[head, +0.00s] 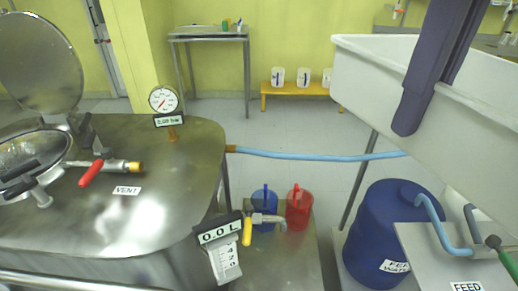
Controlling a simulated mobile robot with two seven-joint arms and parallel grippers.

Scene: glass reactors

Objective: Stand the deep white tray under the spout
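The deep white tray (365,75) is large and close at the upper right, raised above the floor. Its right part runs out of the picture. My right gripper (415,112) reaches down over the tray's near wall, with a dark finger against the outside; it appears shut on the wall, the other finger mostly hidden. A metal spout (268,218) with a yellow-handled valve (247,231) sticks out at the steel vessel's lower right, apart from the tray. My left gripper is not in view.
A blue jug (262,207) and a red jug (298,208) stand on a steel stand (290,260) by the spout. A blue drum (372,240) stands right of them, below the tray. A blue hose (320,156) crosses behind. The steel vessel (120,220) fills the left.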

